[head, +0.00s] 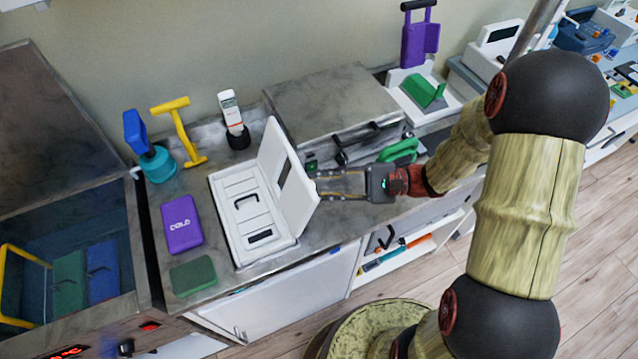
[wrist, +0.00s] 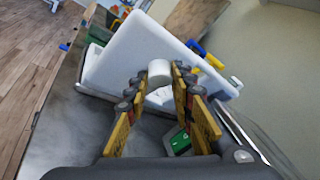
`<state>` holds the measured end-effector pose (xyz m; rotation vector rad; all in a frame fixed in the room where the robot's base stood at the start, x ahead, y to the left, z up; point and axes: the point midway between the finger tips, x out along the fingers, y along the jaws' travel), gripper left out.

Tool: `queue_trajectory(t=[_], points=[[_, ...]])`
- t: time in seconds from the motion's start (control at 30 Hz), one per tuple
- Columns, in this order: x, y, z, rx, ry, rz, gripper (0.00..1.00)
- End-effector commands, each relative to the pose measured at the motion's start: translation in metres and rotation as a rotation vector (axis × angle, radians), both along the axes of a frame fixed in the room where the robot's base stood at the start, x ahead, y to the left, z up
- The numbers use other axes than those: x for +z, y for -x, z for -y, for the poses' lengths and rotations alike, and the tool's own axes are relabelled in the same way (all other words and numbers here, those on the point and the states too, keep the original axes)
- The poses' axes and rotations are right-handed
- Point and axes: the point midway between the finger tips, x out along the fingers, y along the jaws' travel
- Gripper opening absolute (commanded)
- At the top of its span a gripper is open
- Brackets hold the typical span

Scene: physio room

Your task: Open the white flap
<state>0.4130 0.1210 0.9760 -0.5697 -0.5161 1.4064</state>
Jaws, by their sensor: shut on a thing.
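The white flap (head: 282,180) is the lid of a white box (head: 240,218) on the grey counter. It stands raised and tilted at the box's right side, with the inside of the box exposed. In the wrist view the flap (wrist: 135,50) fills the space ahead of my fingers. A short white round knob (wrist: 159,72) sticks out from it. My gripper (head: 320,182) reaches the flap from the right; in the wrist view my gripper (wrist: 160,76) has its fingertips on both sides of the knob and is shut on it.
A purple COLD pack (head: 181,225) and a green pad (head: 193,276) lie left of the box. A yellow tool (head: 179,130) and a white bottle (head: 231,112) stand behind it. A grey lidded unit (head: 330,105) is close behind my gripper. An open basin (head: 80,250) is at far left.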

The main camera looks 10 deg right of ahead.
Motion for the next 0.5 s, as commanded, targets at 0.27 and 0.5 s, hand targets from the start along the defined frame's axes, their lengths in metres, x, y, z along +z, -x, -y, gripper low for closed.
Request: queue_trajectory(t=[0.27,0.5], points=[[-0.0003,0.0002,0.0,0.0,0.0,0.0,0.0],[0.0054,0.0011,-0.0028,0.001,0.026,0.008,0.0]])
